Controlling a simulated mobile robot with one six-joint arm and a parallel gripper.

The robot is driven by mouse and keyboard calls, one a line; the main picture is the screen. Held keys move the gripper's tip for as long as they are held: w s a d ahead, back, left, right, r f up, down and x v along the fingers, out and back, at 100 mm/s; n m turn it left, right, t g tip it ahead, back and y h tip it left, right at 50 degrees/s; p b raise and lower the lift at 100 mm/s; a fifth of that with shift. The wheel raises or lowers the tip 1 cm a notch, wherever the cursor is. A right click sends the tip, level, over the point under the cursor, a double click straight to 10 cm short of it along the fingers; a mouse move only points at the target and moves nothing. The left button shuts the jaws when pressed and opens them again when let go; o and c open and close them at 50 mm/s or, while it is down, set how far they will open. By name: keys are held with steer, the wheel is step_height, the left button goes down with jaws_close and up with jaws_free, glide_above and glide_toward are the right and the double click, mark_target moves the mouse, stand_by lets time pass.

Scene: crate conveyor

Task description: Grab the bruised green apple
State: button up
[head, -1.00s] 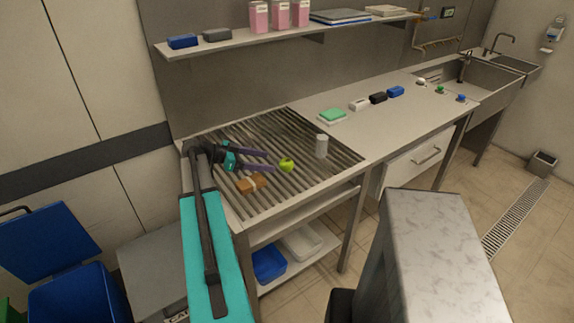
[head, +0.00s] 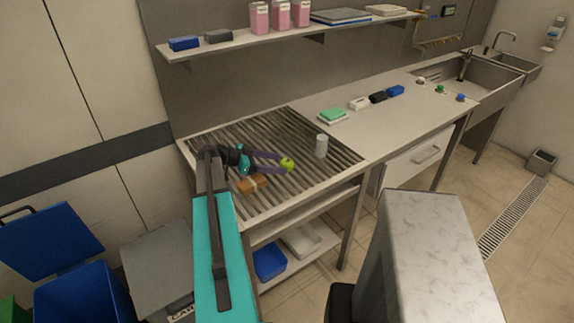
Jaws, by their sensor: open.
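The green apple (head: 287,164) sits on the slatted roller bed (head: 322,185) of the conveyor in the head view. It is small here, and I cannot make out a bruise. My gripper (head: 283,163) reaches in from the left with its two purple fingers open. The fingertips are at the apple, one on its far side and one on its near side. I cannot tell whether either finger touches it.
A brown block with a pale band (head: 252,184) lies on the rollers just below my gripper. A white-grey cylinder (head: 321,146) stands to the right of the apple. A green sponge on a pale tray (head: 332,115) lies on the counter behind. A shelf (head: 290,36) hangs above.

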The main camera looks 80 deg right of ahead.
mark_target(288, 163)
steer(key=shift+p+x, duration=0.55)
steer(key=shift+x, duration=0.9)
steer(key=c, duration=1.1)
